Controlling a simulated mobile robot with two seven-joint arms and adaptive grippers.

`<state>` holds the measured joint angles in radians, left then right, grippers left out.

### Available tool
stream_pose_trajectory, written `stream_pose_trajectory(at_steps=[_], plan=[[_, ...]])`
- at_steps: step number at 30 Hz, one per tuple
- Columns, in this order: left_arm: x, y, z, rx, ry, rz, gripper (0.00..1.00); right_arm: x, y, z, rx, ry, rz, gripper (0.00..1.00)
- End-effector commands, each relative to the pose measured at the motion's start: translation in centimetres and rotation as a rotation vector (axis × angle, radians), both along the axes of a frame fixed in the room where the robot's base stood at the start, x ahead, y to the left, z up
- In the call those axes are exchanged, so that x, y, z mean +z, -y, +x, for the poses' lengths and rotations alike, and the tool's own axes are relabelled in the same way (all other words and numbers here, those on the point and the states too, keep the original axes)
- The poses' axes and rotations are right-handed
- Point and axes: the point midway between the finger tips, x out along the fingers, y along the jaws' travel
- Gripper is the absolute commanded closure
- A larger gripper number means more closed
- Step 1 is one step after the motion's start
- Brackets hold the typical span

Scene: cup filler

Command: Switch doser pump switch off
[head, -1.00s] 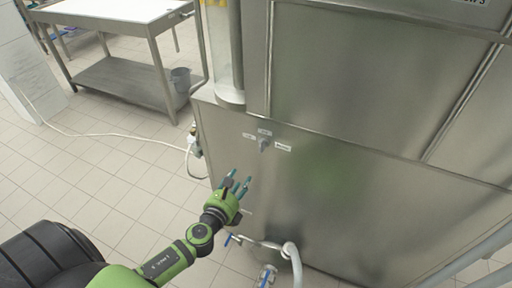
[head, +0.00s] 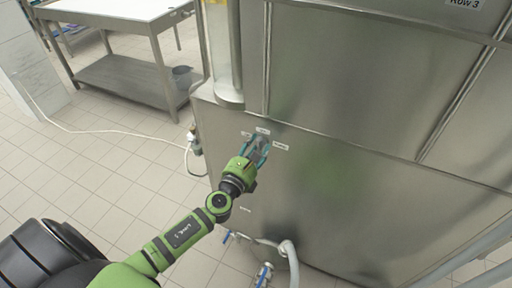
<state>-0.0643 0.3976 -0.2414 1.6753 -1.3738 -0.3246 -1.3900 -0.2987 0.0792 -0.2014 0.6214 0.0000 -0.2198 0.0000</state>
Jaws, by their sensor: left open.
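The doser pump switch (head: 261,140) is a small grey rotary knob on the steel machine's front panel (head: 330,200). Small white labels sit around it, one above (head: 263,131), one to the left and one to the right (head: 280,147). My left gripper (head: 257,150) is open, with its teal fingertips at the knob, one on each side of it in the picture. The fingers partly hide the knob, and I cannot tell its setting or whether they touch it. My right gripper does not show.
Below the gripper, a white hose (head: 289,262) and blue-handled valves (head: 264,275) stand at the machine's foot. The tiled floor (head: 110,165) between is mostly clear, crossed by a pale hose.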

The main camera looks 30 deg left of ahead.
Motion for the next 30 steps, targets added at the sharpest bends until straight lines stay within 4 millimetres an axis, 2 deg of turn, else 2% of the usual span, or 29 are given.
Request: stream_pose_trajectory(at_steps=[2,3,6,20,30], plan=[[0.0,0.0,0.0,0.000,0.000,-0.001,0.56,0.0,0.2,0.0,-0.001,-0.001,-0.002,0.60],[0.0,0.0,0.0,0.000,0.000,-0.001,0.64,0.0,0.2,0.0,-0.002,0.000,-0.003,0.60],[0.0,0.0,0.0,0.000,0.000,-0.001,1.00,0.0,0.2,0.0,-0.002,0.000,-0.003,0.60],[-0.1,0.0,0.0,0.000,0.004,-0.049,1.00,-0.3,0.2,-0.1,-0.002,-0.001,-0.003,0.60],[-0.3,0.1,0.0,0.000,0.017,-0.282,1.00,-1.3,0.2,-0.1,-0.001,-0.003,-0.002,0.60]])
